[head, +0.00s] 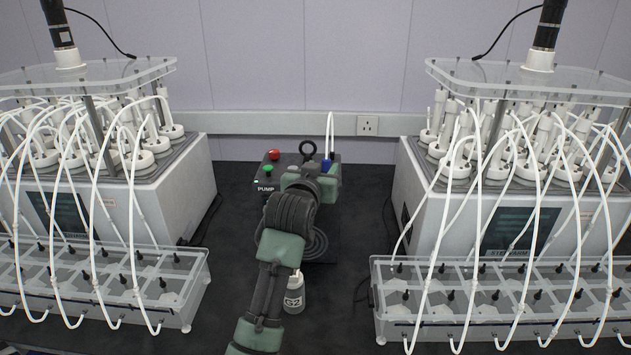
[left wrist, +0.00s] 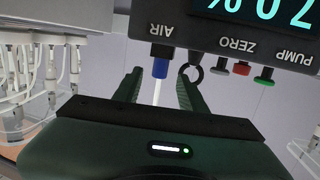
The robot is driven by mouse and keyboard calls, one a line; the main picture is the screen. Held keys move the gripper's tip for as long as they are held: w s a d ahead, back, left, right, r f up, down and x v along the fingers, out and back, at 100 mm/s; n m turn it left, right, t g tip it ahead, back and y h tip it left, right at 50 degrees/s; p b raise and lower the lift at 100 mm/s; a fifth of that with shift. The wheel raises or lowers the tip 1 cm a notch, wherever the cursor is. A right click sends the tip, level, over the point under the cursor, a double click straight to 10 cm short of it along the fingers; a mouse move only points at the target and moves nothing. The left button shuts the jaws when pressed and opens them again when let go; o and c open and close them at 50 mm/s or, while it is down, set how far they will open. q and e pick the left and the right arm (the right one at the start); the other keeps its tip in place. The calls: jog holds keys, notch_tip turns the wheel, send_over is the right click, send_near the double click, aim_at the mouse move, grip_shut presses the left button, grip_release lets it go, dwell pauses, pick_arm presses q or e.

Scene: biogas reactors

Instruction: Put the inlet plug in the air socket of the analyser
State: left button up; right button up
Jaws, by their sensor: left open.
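The analyser (left wrist: 225,35) is a dark box with a lit display, and it appears upside down in the left wrist view. The blue inlet plug (left wrist: 160,68) is at the grey air socket under the AIR label, in line with it and apparently seated. A white tube (left wrist: 156,93) runs from the plug. My left gripper (left wrist: 160,75) is open, with one green finger on each side of the plug. In the head view the blue plug (head: 326,165) shows beside my left gripper (head: 313,176), whose fingertips are hidden. My right gripper is not in view.
A black ring (left wrist: 197,68) sits by the ZERO label, close to one finger. Red (head: 273,154) and green (head: 267,170) buttons are on the analyser. A G2 bottle (head: 294,298) stands by my arm. Reactor units with tubes flank both sides (head: 170,195), (head: 420,200).

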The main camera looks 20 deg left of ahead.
pick_arm(q)
jog(key=s+r, duration=0.1)
jog(key=s, duration=0.5)
jog(key=shift+s+d+b, duration=0.25)
jog(key=shift+s+b, duration=0.15)
